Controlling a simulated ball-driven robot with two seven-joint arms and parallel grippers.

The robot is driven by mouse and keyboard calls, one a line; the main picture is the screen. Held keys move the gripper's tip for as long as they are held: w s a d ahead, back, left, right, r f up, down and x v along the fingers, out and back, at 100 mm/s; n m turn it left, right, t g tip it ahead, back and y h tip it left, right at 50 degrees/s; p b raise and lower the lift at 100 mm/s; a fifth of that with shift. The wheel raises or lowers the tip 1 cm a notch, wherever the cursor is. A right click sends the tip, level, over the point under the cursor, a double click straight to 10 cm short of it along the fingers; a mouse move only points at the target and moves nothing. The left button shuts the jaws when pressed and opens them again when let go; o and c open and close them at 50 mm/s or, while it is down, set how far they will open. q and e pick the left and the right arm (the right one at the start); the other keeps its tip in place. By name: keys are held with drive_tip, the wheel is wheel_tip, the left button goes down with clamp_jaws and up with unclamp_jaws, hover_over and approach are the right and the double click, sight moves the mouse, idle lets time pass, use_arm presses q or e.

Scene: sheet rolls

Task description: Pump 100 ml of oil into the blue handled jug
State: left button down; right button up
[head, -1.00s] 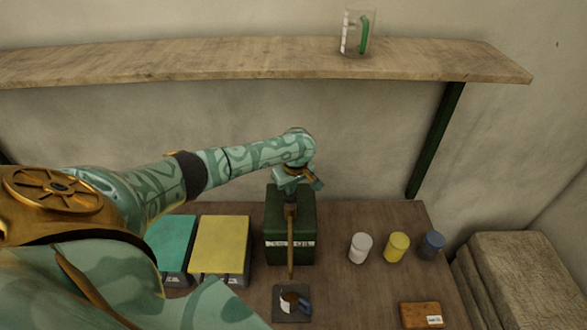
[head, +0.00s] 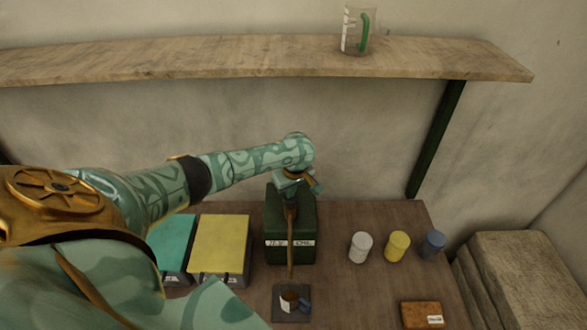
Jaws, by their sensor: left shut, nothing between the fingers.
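The oil can is a dark green box (head: 278,225) with white labels on its front. A brown spout (head: 291,245) runs from its top toward the front. The blue handled jug (head: 303,304) stands on a dark square mat (head: 284,316) under the spout's end, and brown shows inside it. My left gripper (head: 294,190) is shut and empty over the top of the can, at the pump. Whether it touches the pump is hard to tell. My right gripper is not in view.
A clear jug with a green handle (head: 364,30) stands on the shelf (head: 200,62) above. White (head: 361,247), yellow (head: 397,246) and blue (head: 433,244) cylinders stand right of the can. A yellow-topped box (head: 220,243) and a teal one (head: 172,240) stand left. A brown labelled block (head: 421,314) lies front right.

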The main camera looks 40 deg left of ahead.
use_arm(q)
drive_tip(key=shift+p+v, duration=0.6)
drive_tip(key=shift+v, duration=0.45)
drive_tip(key=shift+a+r, duration=0.2)
drive_tip(key=shift+r, duration=0.95)
drive_tip(key=shift+d+b+x, duration=0.25)
drive_tip(key=shift+b+x, duration=0.2)
drive_tip(key=shift+x, duration=0.75)
drive_tip(key=shift+d+b+x, duration=0.2)
drive_tip(key=shift+b+x, duration=0.2)
drive_tip(key=shift+x, duration=0.85)
drive_tip(key=shift+s+f, duration=0.1)
drive_tip(key=shift+s, duration=0.1)
drive_tip(key=shift+a+p+v, duration=0.15)
drive_tip(key=shift+p+v, duration=0.3)
drive_tip(key=shift+v, duration=0.2)
drive_tip(key=shift+a+p+v, duration=0.1)
drive_tip(key=shift+p+v, duration=0.35)
drive_tip(key=shift+v, duration=0.25)
drive_tip(key=shift+w+r, duration=0.15)
drive_tip(key=shift+r, duration=1.05)
